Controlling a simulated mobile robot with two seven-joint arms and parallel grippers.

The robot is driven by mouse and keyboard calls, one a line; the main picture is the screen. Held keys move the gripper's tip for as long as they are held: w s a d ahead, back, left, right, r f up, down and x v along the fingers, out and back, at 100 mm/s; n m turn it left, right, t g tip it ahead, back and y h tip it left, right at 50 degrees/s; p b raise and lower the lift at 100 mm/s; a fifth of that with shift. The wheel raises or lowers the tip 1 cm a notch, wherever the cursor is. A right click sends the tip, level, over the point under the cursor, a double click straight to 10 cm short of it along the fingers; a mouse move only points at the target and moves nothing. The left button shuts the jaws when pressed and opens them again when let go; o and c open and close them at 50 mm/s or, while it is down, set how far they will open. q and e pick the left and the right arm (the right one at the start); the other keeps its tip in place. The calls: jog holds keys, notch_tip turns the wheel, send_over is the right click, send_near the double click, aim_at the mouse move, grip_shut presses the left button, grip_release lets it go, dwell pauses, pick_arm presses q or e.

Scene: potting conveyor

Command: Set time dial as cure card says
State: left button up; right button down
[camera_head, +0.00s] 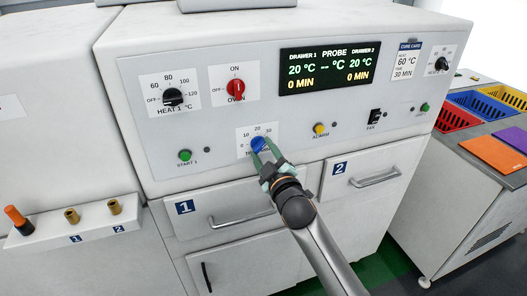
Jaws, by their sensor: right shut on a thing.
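The blue time dial (258,145) sits low in the middle of the oven's control panel, with marks 10, 20 and 30 around it. My right gripper (265,152) is shut on the dial, its green fingers at the knob's sides. The fingers and wrist hide part of the dial and its label. I cannot tell exactly where its pointer stands. The cure card (409,60) at the panel's upper right reads heat 60 °C and time 30 min. The display (328,69) shows 20 °C and 0 MIN for both drawers. My left gripper is not in view.
A red ON/OFF oven knob (236,90) and the black heat 1 dial (172,97) are above. Near the time dial are the green start 1 button (185,155) and yellow alarm button (319,128). Drawers 1 (228,207) and 2 (362,171) below are closed.

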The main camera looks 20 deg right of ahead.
dwell(0.3)
jog(key=shift+c, duration=1.4)
grip_release()
jog(key=s+b, duration=0.1)
jog(key=s, duration=1.1)
jog(key=shift+s+d, duration=0.2)
jog(key=shift+s, duration=0.05)
jog(key=s+f+m+g, duration=0.2)
jog(key=s+f+g, duration=0.1)
jog(key=s+f, duration=0.4)
jog(key=s+a+f+m+g+y, duration=0.1)
jog(key=s+f, duration=0.6)
jog(key=f, duration=0.7)
jog(key=s+a+f+m+g, duration=0.1)
jog(key=s+f+m+g, duration=0.3)
jog(key=s+f, duration=0.3)
notch_tip(320, 180, down, 4)
jog(key=shift+s+r+g+y, duration=0.2)
jog(key=shift+s+g+y, duration=0.1)
jog(key=shift+y, duration=0.1)
